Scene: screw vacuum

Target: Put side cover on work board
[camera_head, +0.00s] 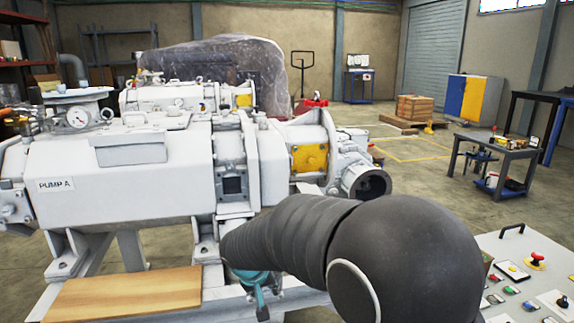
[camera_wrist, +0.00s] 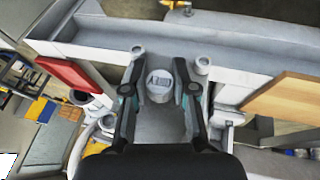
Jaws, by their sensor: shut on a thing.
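My gripper (camera_wrist: 160,90) reaches forward in the wrist view, its two teal-padded fingers closed on a light grey part with a round, marked boss (camera_wrist: 159,80) between them. I cannot tell for certain whether this part is the side cover. In the head view my dark arm hides most of the gripper; a teal piece of it (camera_head: 256,283) shows below the pump. The wooden work board (camera_head: 125,294) lies flat at the lower left, left of my gripper. In the wrist view the board (camera_wrist: 285,98) is on the right, apart from the fingers.
The large pale pump (camera_head: 110,180), marked PUMP A, stands behind the board on a grey frame (camera_wrist: 215,45). A yellow cover plate (camera_head: 310,158) is on its right part. A control panel (camera_head: 525,262) with buttons is at the lower right. A red part (camera_wrist: 68,75) is left of my fingers.

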